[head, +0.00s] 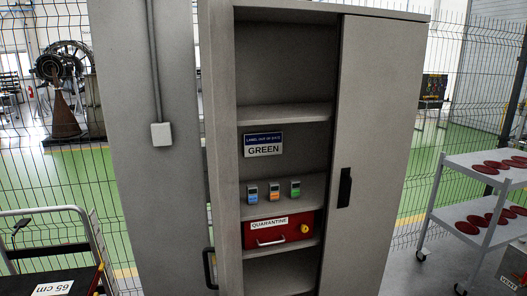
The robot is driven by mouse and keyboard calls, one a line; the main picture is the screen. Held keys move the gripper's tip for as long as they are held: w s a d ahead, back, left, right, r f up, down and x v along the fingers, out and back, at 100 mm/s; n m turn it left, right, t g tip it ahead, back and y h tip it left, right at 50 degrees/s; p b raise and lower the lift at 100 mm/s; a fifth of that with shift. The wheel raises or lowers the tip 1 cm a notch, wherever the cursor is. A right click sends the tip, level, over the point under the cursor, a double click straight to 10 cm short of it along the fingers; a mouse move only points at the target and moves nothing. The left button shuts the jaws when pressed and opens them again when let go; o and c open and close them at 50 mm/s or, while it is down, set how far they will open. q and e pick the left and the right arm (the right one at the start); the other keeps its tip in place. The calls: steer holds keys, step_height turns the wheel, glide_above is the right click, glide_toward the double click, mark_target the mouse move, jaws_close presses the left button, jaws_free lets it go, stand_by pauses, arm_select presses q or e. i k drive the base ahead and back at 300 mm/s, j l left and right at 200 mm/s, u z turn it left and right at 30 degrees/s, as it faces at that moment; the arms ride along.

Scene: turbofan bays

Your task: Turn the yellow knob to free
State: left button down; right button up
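A small yellow knob (304,228) sits on the right part of the front of a red box (270,241) labelled "QUARANTINE". The box stands on a lower shelf of the open grey cabinet (222,170) and has a pale handle below its label. The knob is too small to read its setting. Neither of my grippers shows in the head view.
Several small devices with blue, orange and green faces (274,192) stand on the shelf above. A sign (263,144) reads "GREEN". The cabinet's right door (372,150) is closed. A cart with red discs (470,217) stands right; another cart (50,240) stands left.

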mark_target(304, 228)
steer(key=i+l+u, duration=0.25)
steer(key=i+l, duration=0.2)
steer(key=l, duration=0.3)
steer(key=i+l+u, duration=0.25)
steer(key=i+l, duration=0.15)
steer(key=l, duration=0.4)
